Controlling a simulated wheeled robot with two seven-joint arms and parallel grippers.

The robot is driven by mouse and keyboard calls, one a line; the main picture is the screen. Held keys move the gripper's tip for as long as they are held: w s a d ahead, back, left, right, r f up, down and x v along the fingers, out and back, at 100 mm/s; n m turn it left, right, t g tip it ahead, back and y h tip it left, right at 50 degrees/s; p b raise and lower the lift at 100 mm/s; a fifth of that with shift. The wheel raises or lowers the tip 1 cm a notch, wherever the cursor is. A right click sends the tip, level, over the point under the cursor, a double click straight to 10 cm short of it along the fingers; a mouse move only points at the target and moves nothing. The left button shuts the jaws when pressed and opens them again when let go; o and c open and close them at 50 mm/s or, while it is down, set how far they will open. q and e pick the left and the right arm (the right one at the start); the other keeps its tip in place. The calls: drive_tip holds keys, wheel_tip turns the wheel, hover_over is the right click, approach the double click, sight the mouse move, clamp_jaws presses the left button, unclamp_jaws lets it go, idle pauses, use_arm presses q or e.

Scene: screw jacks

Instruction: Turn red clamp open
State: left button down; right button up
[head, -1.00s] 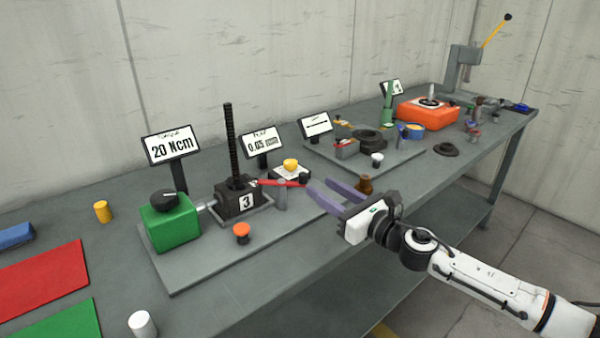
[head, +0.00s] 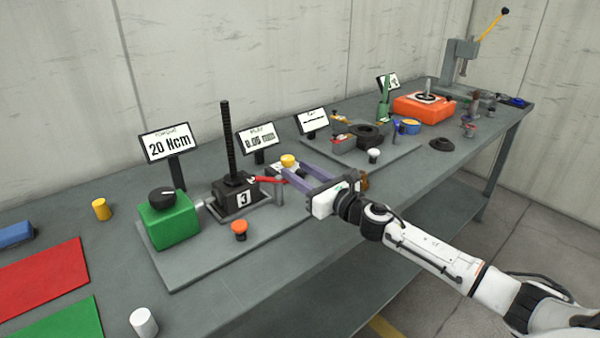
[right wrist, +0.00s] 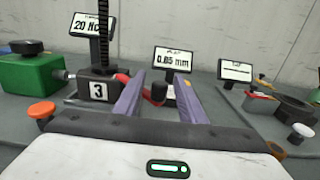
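The red clamp lever (head: 267,181) sticks out to the right from the black screw jack block (head: 236,196) marked 3, beside a grey post (head: 279,190). My right gripper (head: 291,169) is open, its two purple fingers reaching in from the right near the lever's outer end. In the right wrist view, a piece of the red lever (right wrist: 122,77) shows left of the left finger. A red and black end piece (right wrist: 158,91) shows between the open fingers; I cannot tell if either finger touches it. My left gripper is not in view.
A green box with a black knob (head: 169,219) and an orange button (head: 239,229) stand on the same plate. A yellow button (head: 288,160) sits just behind the fingers. A tall black screw (head: 228,140) rises from the block. More fixtures stand to the right.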

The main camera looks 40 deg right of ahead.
clamp_jaws()
